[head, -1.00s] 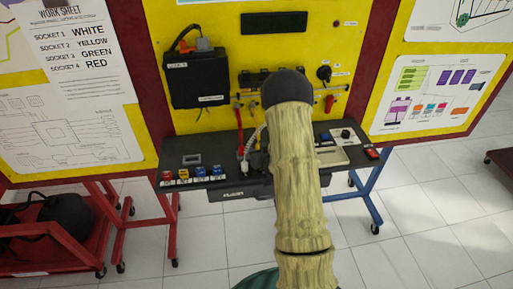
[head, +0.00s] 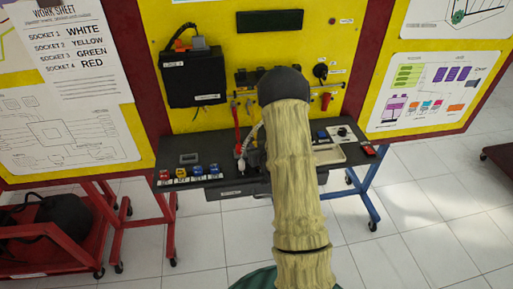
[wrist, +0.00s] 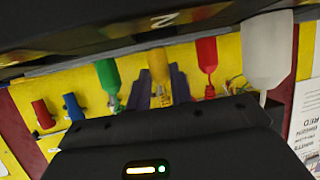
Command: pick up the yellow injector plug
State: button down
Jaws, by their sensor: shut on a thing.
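In the wrist view the yellow injector plug (wrist: 159,66) sits between the two dark purple fingers of my gripper (wrist: 160,88). The fingers lie close on both sides of it, and the gripper is shut on it. A green plug (wrist: 109,76) is on its left and a red plug (wrist: 207,54) on its right, with a larger white plug (wrist: 268,48) farther right. In the head view my own arm hides the gripper and the yellow plug.
In the head view a dark shelf (head: 205,160) below the yellow panel (head: 222,65) carries small coloured blocks at its left. A black box (head: 192,78) is mounted on the panel. In the wrist view red (wrist: 43,113) and blue (wrist: 73,106) fittings show at left.

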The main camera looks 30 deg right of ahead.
notch_tip(320, 180, up, 10)
jog(key=b, duration=0.1)
dwell(0.4)
jog(key=shift+f, duration=0.15)
dwell(0.3)
